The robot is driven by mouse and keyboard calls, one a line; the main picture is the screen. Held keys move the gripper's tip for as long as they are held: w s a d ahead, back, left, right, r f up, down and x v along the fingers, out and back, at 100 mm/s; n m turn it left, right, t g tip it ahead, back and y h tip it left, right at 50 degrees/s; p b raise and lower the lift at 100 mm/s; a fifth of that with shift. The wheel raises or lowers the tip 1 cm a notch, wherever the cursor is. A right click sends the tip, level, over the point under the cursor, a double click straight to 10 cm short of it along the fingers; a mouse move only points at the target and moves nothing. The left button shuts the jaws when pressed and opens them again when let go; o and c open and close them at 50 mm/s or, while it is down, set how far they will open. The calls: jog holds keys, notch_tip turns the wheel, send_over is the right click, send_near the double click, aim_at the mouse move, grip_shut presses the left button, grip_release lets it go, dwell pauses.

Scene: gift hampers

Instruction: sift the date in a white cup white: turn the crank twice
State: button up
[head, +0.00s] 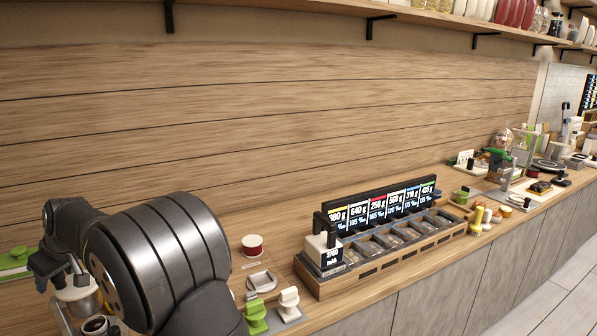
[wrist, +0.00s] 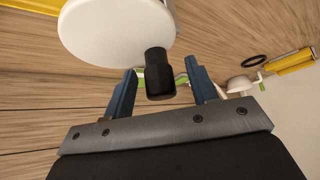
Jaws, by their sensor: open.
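In the wrist view a black knob (wrist: 158,72), likely the crank's handle, stands at the edge of a white round disc (wrist: 112,30). My gripper (wrist: 161,70) is open, with one blue finger on each side of the knob. Contact between fingers and knob cannot be made out. In the head view my gripper (head: 44,272) is at the far left, beside a metal vessel with a white top (head: 80,296). A cup with dark contents (head: 96,325) shows at the bottom edge, partly cut off. My arm hides much of this area, and I cannot pick out the date.
A wooden rack with labelled compartments (head: 378,262) stands right of my arm. A red-and-white round tin (head: 252,245), a green scoop-like item (head: 256,316) and a white one (head: 289,303) sit nearer. A green item (head: 14,262) lies at far left. The wooden wall is close behind.

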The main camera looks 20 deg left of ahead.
aim_at(71, 276)
jog(key=c, duration=0.8)
jog(key=shift+o, duration=0.2)
jog(key=shift+w+a, duration=0.35)
jog(key=shift+w, duration=0.2)
jog(key=shift+w+a, duration=0.1)
jog(key=shift+w, duration=0.45)
jog(key=shift+w, duration=0.55)
